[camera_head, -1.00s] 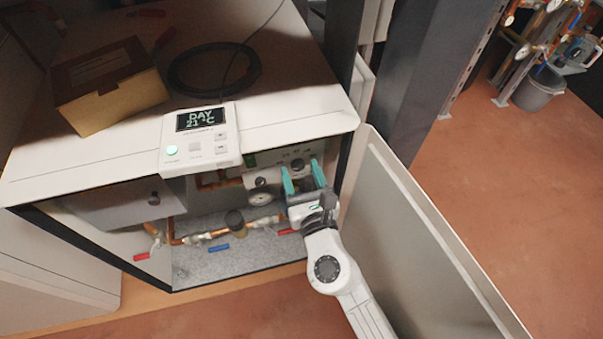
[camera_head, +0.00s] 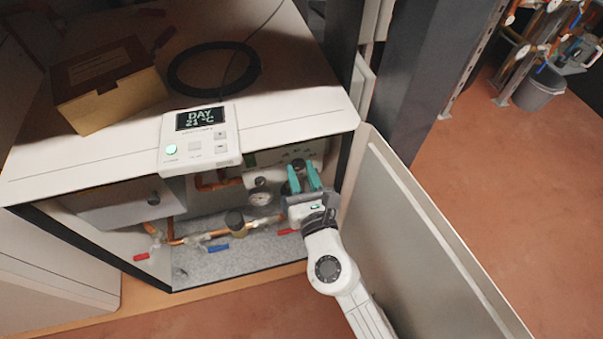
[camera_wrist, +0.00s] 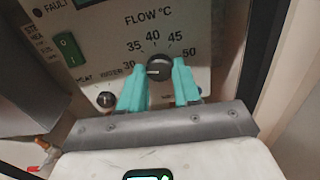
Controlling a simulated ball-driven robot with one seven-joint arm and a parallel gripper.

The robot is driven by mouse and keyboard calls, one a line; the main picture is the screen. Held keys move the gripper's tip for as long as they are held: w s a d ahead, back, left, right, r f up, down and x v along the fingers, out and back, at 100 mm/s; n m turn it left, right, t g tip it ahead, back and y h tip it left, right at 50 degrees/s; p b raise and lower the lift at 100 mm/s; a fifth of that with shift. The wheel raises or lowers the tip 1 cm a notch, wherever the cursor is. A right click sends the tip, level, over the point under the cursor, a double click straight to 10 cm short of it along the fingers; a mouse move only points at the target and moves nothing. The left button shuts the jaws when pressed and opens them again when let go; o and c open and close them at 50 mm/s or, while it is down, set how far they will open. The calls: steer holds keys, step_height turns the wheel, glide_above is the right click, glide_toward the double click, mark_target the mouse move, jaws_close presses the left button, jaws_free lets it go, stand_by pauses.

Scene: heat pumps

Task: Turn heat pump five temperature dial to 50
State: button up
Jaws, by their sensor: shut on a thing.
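The heat pump's temperature dial (camera_wrist: 158,66) is a dark round knob under the "FLOW °C" scale (camera_wrist: 155,35), which runs from 30 at left to 50 at right. Its pale mark points left, toward the 30 side. My gripper (camera_wrist: 159,72) has its two teal fingers shut on the dial, one on each side. The fingers hide part of the knob's edges. In the head view my gripper (camera_head: 304,178) reaches into the open cabinet of the heat pump (camera_head: 90,165); the dial is partly hidden between the fingers.
The open cabinet door (camera_head: 410,220) stands close to the right of my arm. A control unit (camera_head: 200,140) reading DAY 21 °C sits on the cabinet's front edge. A green switch (camera_wrist: 69,49) is left of the dial. Pipes and a gauge (camera_head: 260,198) lie left of my gripper.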

steer(key=m+b, duration=0.1)
steer(key=m, duration=0.2)
steer(key=shift+f, duration=0.15)
steer(key=m+b, duration=0.2)
steer(key=m, duration=0.2)
steer(key=shift+m, duration=0.3)
steer(key=m+b, duration=0.2)
steer(key=m, duration=0.2)
steer(key=m+b, duration=0.1)
steer(key=m, duration=0.3)
steer(key=shift+b, duration=0.3)
steer(key=m+b, duration=0.2)
steer(key=m, duration=0.2)
steer(key=shift+m, duration=0.3)
steer(key=m+b, duration=0.2)
steer(key=m, duration=0.1)
steer(key=shift+m, duration=0.4)
steer(key=m+b, duration=0.2)
steer(key=m, duration=0.2)
steer(key=shift+m+b, duration=0.95)
steer(key=shift+m, duration=0.65)
